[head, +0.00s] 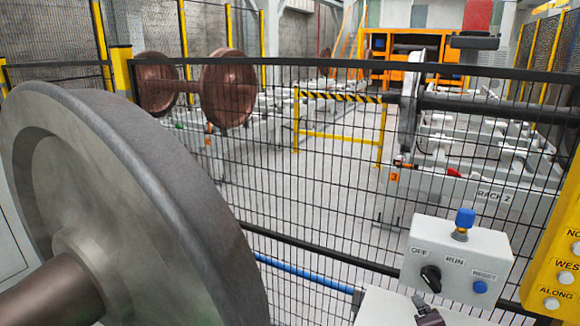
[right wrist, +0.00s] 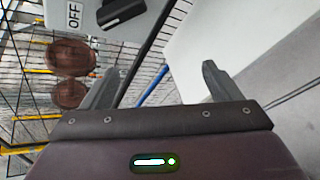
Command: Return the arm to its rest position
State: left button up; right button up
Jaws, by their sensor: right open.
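My right gripper (right wrist: 160,88) is open in the right wrist view, its two grey fingers apart with nothing between them. A small dark part of it (head: 430,314) shows at the bottom of the head view, just below the white control box (head: 455,262). The box carries a black selector knob (head: 431,278) beside the word OFF, a blue RESET button (head: 480,287) and a blue knob (head: 465,219) on top. In the wrist view the black knob (right wrist: 120,10) lies at the top, beyond the left finger and apart from it. My left gripper is not in view.
A large grey wheel (head: 125,190) with a brown axle fills the left foreground. A black mesh fence (head: 290,180) stands behind the box. Brown wheelsets (head: 228,88) and RACK 2 (head: 493,197) are beyond it. A yellow button panel (head: 560,260) is at the right edge.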

jog(key=s+a+f+m+g+y, duration=0.25)
jog(key=s+a+m+g, duration=0.25)
jog(key=s+a+m, duration=0.35)
jog(key=s+a+f+m+g+y, duration=0.1)
jog(key=s+a+f+m+g, duration=0.3)
jog(key=s+m, duration=0.7)
notch_tip(320, 180, down, 28)
jog(key=s+n+g, duration=0.1)
jog(key=s+n, duration=0.1)
jog(key=s+d+f+g, duration=0.1)
jog(key=s+d+f, duration=0.1)
jog(key=s+f, duration=1.7)
jog(key=shift+s+d+g, duration=0.3)
jog(key=shift+s+d, duration=0.05)
jog(key=shift+s, duration=0.3)
